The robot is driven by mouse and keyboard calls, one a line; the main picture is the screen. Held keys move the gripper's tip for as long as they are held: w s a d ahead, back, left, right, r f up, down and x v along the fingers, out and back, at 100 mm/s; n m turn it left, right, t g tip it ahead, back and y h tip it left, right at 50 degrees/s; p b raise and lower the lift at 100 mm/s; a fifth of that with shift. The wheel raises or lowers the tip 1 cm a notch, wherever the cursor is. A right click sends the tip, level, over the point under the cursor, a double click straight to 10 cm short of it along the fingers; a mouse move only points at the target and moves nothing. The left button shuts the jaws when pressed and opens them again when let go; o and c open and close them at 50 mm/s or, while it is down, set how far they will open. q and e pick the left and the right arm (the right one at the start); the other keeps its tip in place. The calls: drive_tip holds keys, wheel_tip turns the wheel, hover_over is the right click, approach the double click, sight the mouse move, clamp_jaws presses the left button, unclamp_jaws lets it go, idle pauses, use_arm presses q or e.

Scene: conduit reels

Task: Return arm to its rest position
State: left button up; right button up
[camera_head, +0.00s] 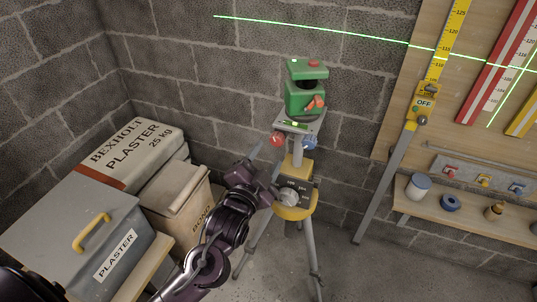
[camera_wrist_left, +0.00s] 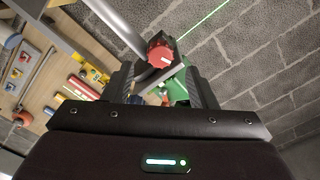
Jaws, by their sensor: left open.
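My left arm (camera_head: 205,255) reaches up from the bottom of the head view. Its left gripper (camera_head: 268,164) is open, in front of and just left of the tripod. In the left wrist view the two fingers of the left gripper (camera_wrist_left: 162,82) stand apart with nothing held. A red knob (camera_head: 277,140) of the tripod head is close to the fingertips. The red knob (camera_wrist_left: 160,50) shows between and beyond the fingers in the left wrist view; I cannot tell whether they touch. The green laser level (camera_head: 304,97) sits upright on the tripod. My right gripper is not in view.
Plaster boxes and bags (camera_head: 125,155) are stacked at the left, beside a grey box (camera_head: 70,230) with a yellow handle. A blue knob (camera_head: 309,142) is right of the tripod post. A measuring staff (camera_head: 390,185) leans right, before a tool board (camera_head: 405,110). Some floor is clear.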

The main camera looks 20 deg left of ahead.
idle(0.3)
use_arm(q)
wheel_tip(320, 180, down, 24)
drive_tip(key=s+a+n+g, duration=0.2)
drive_tip(key=g, duration=0.3)
drive_tip(key=s+a+f+n+g, duration=0.15)
drive_tip(key=s+f, duration=0.25)
drive_tip(key=f, duration=0.4)
drive_tip(key=s+a+f+g, duration=0.1)
drive_tip(key=s+f+g, duration=0.3)
drive_tip(key=f, duration=0.5)
drive_tip(key=s+f+n+g, duration=0.1)
drive_tip(key=s+f+g, duration=0.1)
drive_tip(key=s+f, duration=0.4)
drive_tip(key=s+f+n+g, duration=0.1)
drive_tip(key=s+f, duration=0.6)
drive_tip(key=s, duration=0.8)
drive_tip(key=s+f+n+g, duration=0.1)
drive_tip(key=s+f+g, duration=0.2)
drive_tip(key=s+f, duration=0.3)
drive_tip(key=s, duration=0.5)
drive_tip(key=shift+s+a+f+n+y, duration=0.2)
drive_tip(key=shift+a+n+y, duration=0.1)
drive_tip(key=shift+a+n, duration=0.05)
